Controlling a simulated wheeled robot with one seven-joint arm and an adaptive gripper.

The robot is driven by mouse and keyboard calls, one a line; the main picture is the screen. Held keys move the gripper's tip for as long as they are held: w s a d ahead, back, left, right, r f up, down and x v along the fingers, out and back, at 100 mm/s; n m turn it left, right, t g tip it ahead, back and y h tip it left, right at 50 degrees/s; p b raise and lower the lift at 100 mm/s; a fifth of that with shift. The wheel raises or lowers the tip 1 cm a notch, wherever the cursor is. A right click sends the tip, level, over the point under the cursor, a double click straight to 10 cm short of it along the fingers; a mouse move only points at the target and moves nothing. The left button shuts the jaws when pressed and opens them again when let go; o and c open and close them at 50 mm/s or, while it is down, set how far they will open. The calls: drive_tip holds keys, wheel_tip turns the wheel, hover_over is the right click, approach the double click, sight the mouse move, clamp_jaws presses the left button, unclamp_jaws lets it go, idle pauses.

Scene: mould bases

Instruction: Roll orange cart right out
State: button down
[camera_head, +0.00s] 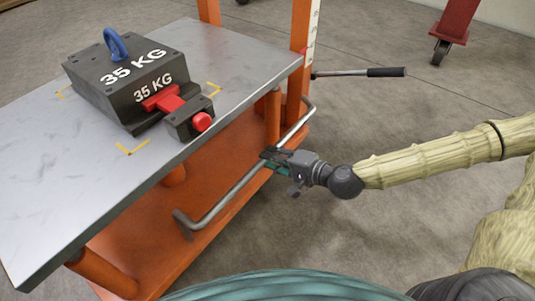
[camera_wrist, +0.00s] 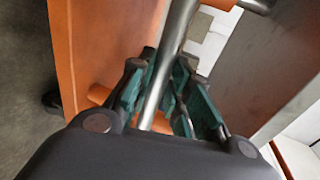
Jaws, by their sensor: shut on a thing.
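The orange cart (camera_head: 220,185) stands at the left of the head view, with a grey metal top (camera_head: 60,165) and an orange lower deck. A grey push bar (camera_head: 222,200) runs along its near right side. My gripper (camera_head: 275,160) is shut on the bar, near its middle. In the wrist view, the green-padded fingers (camera_wrist: 165,95) sit on both sides of the bar (camera_wrist: 165,75). A black block marked 35 KG (camera_head: 125,75) with a blue ring and a red-knobbed clamp (camera_head: 185,115) rests on the top, among yellow corner marks.
A lever with a black grip (camera_head: 385,72) sticks out to the right behind the cart. A red post on a caster (camera_head: 450,35) stands at the back right. Bare concrete floor (camera_head: 350,120) lies to the right of the cart.

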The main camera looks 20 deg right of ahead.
drive_tip(key=shift+s+d+f, duration=0.15)
drive_tip(key=shift+s+d, duration=0.5)
drive_tip(key=shift+s, duration=0.2)
drive_tip(key=shift+s+d+f, duration=0.1)
drive_tip(key=shift+s+d, duration=0.5)
drive_tip(key=shift+s, duration=0.25)
drive_tip(key=c, duration=1.4)
unclamp_jaws()
drive_tip(key=shift+a, duration=0.1)
drive_tip(key=shift+c, duration=0.2)
drive_tip(key=shift+o, duration=0.9)
drive_tip(key=shift+w, duration=0.1)
drive_tip(key=shift+r, duration=0.1)
